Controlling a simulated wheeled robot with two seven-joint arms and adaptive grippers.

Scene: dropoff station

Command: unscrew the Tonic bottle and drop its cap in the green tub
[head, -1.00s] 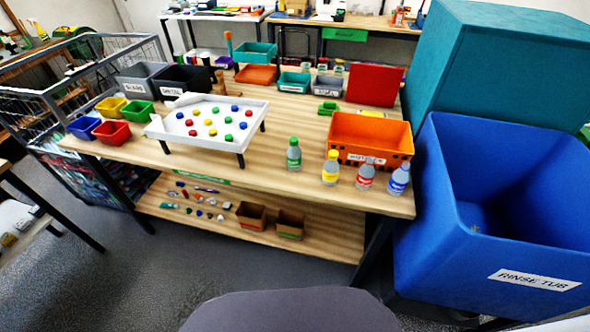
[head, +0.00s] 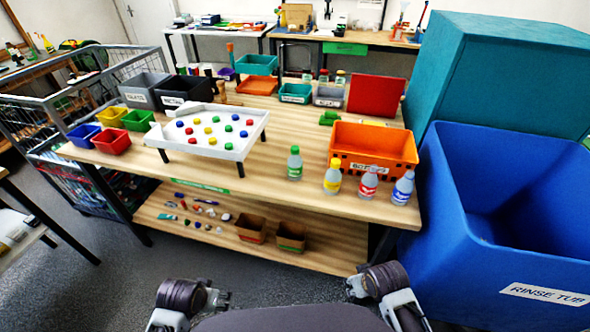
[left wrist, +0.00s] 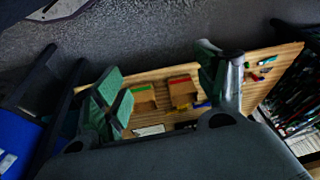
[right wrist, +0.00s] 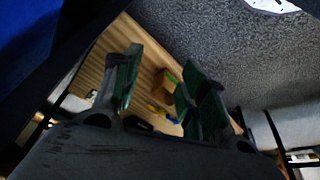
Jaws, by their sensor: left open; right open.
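Several capped bottles stand upright near the table's front right: green-capped (head: 294,163), yellow-capped (head: 332,178), red-capped (head: 368,184) and blue-capped (head: 403,188). Their labels are too small to read, so I cannot tell which is Tonic. A small green tub (head: 138,121) sits at the table's left, beside the red and yellow tubs. My left gripper (head: 222,299) and right gripper (head: 354,287) are low in front of the table, away from the bottles. Both are open and empty; their spread green-padded fingers show in the left wrist view (left wrist: 163,92) and right wrist view (right wrist: 157,95).
A white tray (head: 240,153) on legs holds several coloured caps. An orange crate (head: 400,150) stands behind the bottles. A blue rinse tub (head: 450,240) is right of the table. The lower shelf (head: 310,255) holds small boxes and loose items. Bare tabletop lies around the green-capped bottle.

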